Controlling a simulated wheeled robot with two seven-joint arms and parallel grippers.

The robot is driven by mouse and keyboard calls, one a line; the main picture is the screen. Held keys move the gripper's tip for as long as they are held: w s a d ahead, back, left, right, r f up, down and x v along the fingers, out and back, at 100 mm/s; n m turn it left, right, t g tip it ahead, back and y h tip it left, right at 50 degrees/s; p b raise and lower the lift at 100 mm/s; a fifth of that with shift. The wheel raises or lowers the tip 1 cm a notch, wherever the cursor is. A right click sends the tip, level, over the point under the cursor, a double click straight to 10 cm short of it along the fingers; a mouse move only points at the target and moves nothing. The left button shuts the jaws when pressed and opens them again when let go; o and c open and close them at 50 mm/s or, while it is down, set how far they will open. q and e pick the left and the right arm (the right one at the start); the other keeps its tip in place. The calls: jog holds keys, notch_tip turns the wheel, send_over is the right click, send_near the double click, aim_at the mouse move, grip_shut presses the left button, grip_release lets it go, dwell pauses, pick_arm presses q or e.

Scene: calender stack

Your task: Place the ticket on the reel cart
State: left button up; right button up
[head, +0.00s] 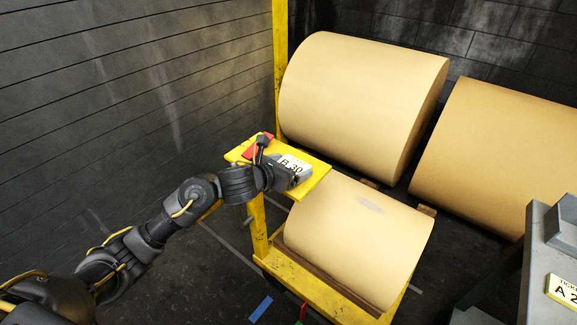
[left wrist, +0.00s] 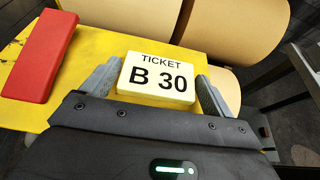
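The ticket (left wrist: 158,78), a pale yellow-white block reading "TICKET B 30", is between the fingers of my left gripper (left wrist: 160,88). Both fingers appear to press on its side edges. In the head view the ticket (head: 292,163) and my left gripper (head: 291,174) are over the yellow top plate (head: 314,182) of the reel cart (head: 298,279). I cannot tell whether the ticket's underside touches the plate. The cart carries a large tan reel (head: 358,240) on its lower deck. My right gripper is out of view.
A red block (left wrist: 42,55) lies on the plate, left of the ticket. A grey bench (head: 537,262) at right bears another ticket (head: 563,290) starting "A 2". Blue tape (head: 261,308) marks the floor.

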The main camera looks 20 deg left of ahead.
pick_arm(q)
jog(key=shift+o, duration=1.1)
jog(key=shift+r, duration=0.3)
jog(key=p+v, duration=0.1)
jog(key=v, duration=1.1)
jog(key=shift+f+p, duration=0.2)
jog(key=shift+p, duration=0.2)
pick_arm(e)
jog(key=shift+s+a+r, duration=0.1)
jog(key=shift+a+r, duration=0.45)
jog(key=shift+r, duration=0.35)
pick_arm(q)
jog(key=shift+s, duration=0.1)
